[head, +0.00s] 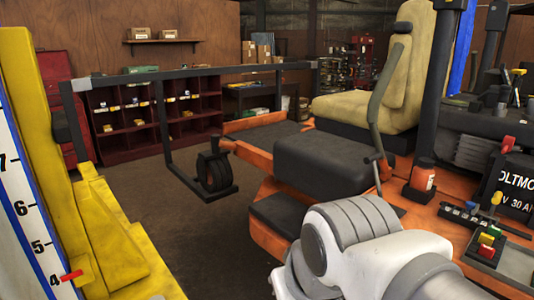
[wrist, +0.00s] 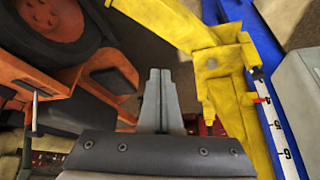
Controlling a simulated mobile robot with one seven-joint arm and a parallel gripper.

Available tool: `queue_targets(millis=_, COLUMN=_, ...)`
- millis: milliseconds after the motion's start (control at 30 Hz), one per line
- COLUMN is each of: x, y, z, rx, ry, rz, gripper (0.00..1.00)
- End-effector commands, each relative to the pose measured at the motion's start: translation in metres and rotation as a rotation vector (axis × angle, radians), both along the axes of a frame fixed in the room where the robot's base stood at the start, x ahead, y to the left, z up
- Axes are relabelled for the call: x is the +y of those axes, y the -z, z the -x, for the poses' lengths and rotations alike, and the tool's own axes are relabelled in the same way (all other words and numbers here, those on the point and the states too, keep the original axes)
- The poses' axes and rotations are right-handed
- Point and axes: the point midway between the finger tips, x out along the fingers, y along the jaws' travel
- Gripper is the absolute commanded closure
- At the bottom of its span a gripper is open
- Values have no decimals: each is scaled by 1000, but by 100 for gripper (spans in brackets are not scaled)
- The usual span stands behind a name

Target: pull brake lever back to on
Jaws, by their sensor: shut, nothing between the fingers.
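An orange mower (head: 262,232) with a tan seat (head: 350,108) fills the right of the head view. A short lever with a red knob (head: 508,142) and a yellow-knobbed lever (head: 496,198) are farther right. I cannot tell which is the brake lever. In the wrist view my gripper (wrist: 160,72) is shut and empty, its fingers together, apart from the mower's orange parts (wrist: 60,75). A thin metal rod (wrist: 35,110) shows at left there. My arm hides my gripper in the head view.
A yellow lift post (head: 35,130) with a numbered scale (head: 22,210) and red pointer (head: 72,275) stands at left; the yellow frame (wrist: 225,75) also shows in the wrist view. A dark rail frame (head: 165,125) stands beyond. Brown floor (head: 150,190) lies clear between.

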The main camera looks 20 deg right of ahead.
Motion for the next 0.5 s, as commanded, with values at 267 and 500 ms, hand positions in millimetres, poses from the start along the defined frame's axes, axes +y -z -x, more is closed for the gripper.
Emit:
queue_targets(millis=267, x=0, y=0, z=0, rx=0, ry=0, rz=0, gripper=100)
queue_targets(millis=500, x=-4, y=-1, z=-5, rx=9, ry=2, rz=8, gripper=100)
